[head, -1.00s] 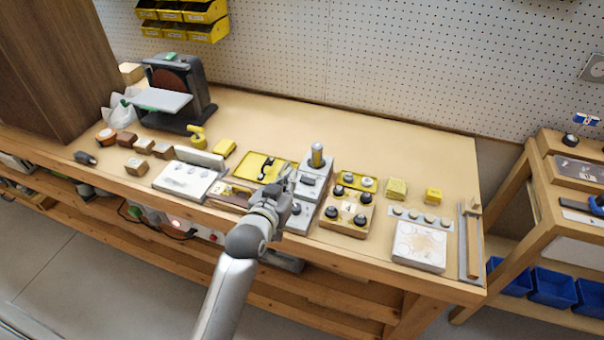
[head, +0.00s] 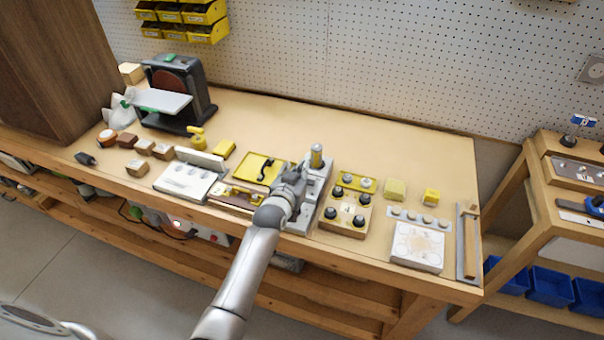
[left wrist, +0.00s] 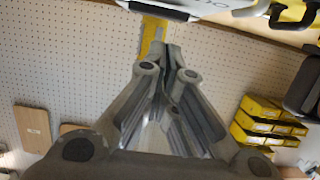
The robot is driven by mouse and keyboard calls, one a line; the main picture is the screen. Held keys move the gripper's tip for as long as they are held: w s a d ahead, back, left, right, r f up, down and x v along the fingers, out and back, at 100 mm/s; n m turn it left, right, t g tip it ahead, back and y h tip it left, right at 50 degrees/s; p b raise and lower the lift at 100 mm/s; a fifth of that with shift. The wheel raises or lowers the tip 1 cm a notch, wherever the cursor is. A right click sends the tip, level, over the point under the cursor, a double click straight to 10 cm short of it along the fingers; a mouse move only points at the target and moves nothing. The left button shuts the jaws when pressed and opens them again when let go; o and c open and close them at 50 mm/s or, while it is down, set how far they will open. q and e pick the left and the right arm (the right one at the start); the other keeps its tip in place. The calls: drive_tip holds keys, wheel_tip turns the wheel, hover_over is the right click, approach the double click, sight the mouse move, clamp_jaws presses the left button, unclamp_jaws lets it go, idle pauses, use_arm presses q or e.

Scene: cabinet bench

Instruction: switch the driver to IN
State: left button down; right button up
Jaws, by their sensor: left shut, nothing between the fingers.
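A grey device with an upright yellow-and-grey cylinder (head: 317,156), perhaps the driver, stands at the front middle of the bench. Its grey body (head: 318,185) is partly hidden by my left gripper (head: 299,170). My left gripper is shut and empty, over the left side of this device; I cannot tell whether it touches it. In the left wrist view the closed fingers (left wrist: 172,62) point at a yellow part (left wrist: 152,38), with a white edge bearing dark lettering (left wrist: 215,5) above, too cropped to read. The IN marking and the setting cannot be made out. My right gripper is out of view.
A yellow tray (head: 259,168) lies left of the device and a wooden block with black knobs (head: 347,212) right of it. The bench's back right is clear.

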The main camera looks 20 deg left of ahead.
use_arm(q)
drive_tip(key=shift+f, duration=0.7)
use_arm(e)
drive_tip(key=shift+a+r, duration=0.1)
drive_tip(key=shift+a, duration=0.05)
use_arm(q)
drive_tip(key=shift+a+f+n+b, duration=0.2)
drive_tip(key=shift+f+n+b, duration=0.1)
drive_tip(key=shift+f+n, duration=0.15)
drive_tip(key=shift+r+p, duration=0.35)
drive_tip(key=shift+p, duration=0.05)
drive_tip(key=r+p, duration=0.3)
drive_tip(key=r, duration=0.1)
drive_tip(key=shift+w+a, duration=0.15)
drive_tip(key=shift+a, duration=0.15)
drive_tip(key=b+v, duration=0.1)
drive_tip(key=v, duration=0.9)
drive_tip(key=shift+a+f, duration=0.25)
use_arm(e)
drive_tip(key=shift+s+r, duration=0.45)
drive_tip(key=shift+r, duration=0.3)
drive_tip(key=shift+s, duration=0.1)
